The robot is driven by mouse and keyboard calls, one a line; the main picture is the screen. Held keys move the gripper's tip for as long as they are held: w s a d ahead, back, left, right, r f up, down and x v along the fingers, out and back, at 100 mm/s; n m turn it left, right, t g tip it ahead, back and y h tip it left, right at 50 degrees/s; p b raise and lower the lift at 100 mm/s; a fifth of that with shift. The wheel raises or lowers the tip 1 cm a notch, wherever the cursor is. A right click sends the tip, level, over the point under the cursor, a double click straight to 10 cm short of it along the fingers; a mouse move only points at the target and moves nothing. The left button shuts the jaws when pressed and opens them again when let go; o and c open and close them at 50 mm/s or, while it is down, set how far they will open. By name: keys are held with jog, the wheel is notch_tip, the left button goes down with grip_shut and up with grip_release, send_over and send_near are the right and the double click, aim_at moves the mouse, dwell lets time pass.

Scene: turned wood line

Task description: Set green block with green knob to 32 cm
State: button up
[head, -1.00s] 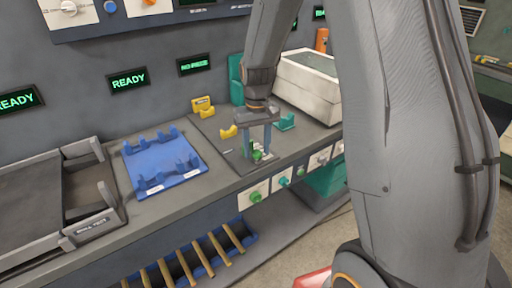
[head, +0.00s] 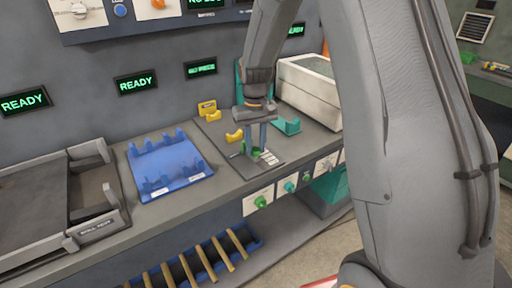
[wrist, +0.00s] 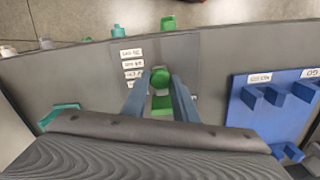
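The green knob (wrist: 160,78) sits on the bench plate and shows between my fingertips in the wrist view. The green block (wrist: 162,104) lies just behind it, between my fingers. In the head view my fingers partly hide the green block (head: 256,151). My gripper (wrist: 160,82) points down, with one finger close against each side of the knob; it appears shut on it. Several white labels (wrist: 132,65) with small print lie beside the block on the plate (head: 266,168). The print is too small to read surely.
Yellow supports (head: 235,135) and a teal support (head: 287,126) stand near my gripper. A blue rack (head: 168,165) lies to the left and a white box (head: 310,90) behind right. Coloured knobs, one of them green (head: 262,202), stick out from the bench front.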

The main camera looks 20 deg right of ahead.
aim_at(256, 150)
jog(key=o, duration=0.4)
jog(key=shift+r+b, duration=1)
jog(key=shift+r, duration=2.9)
jog(key=shift+s, duration=0.1)
jog(key=shift+m+t, duration=0.3)
jog(key=shift+t, duration=0.4)
jog(key=s+f, duration=0.1)
jog(key=s, duration=0.6)
jog(key=s+f, duration=0.2)
jog(key=s, duration=0.5)
jog(key=s+f, duration=0.2)
jog(key=s, duration=0.5)
jog(key=shift+s+d, duration=0.25)
jog(key=shift+d, duration=0.15)
